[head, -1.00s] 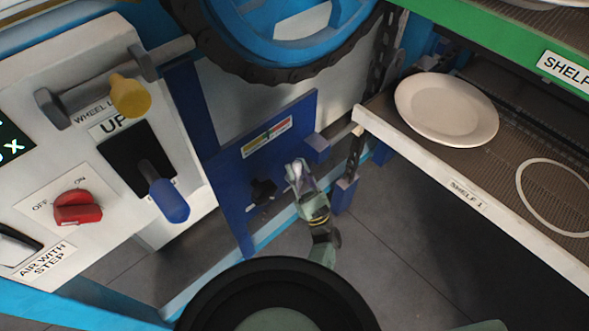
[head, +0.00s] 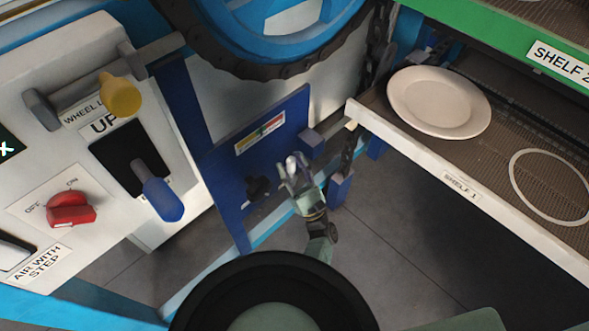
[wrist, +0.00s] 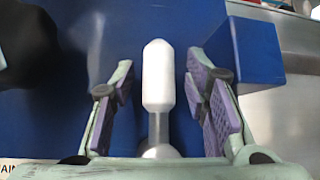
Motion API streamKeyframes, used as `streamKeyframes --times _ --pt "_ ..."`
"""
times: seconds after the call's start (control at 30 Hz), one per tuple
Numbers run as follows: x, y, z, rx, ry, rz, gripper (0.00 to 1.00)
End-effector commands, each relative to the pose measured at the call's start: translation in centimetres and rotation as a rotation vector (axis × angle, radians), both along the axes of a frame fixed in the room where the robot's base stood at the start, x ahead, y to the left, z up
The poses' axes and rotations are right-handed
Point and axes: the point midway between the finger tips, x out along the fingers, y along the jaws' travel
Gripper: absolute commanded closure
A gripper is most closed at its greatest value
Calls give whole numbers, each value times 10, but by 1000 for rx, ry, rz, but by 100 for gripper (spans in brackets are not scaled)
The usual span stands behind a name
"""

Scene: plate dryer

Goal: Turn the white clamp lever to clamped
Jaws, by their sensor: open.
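The white clamp lever (wrist: 158,78) stands upright in the wrist view, a white rounded handle on a metal stem, in front of the blue panel (wrist: 85,35). My gripper (wrist: 160,95) is open, with one purple-padded finger on each side of the lever and gaps on both sides. In the head view my gripper (head: 292,172) is at the blue panel (head: 225,175), below its coloured label (head: 260,133). A small white tip of the lever (head: 291,160) shows there between the fingers; the rest is hidden.
A black knob (head: 257,188) sits left of my gripper on the panel. A blue block (wrist: 258,50) juts out right of the lever. Shelf 1 (head: 415,150) with a white plate (head: 439,102) is to the right. A control box (head: 60,150) with levers stands left.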

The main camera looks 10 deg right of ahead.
Motion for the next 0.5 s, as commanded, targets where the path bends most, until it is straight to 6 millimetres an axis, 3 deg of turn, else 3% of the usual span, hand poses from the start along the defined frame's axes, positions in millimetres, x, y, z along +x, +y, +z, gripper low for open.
streamKeyframes --times 0.17,0.5 --pt "-12 -7 -14 1 4 -4 58" --pt "-57 -28 -64 3 2 -5 58"
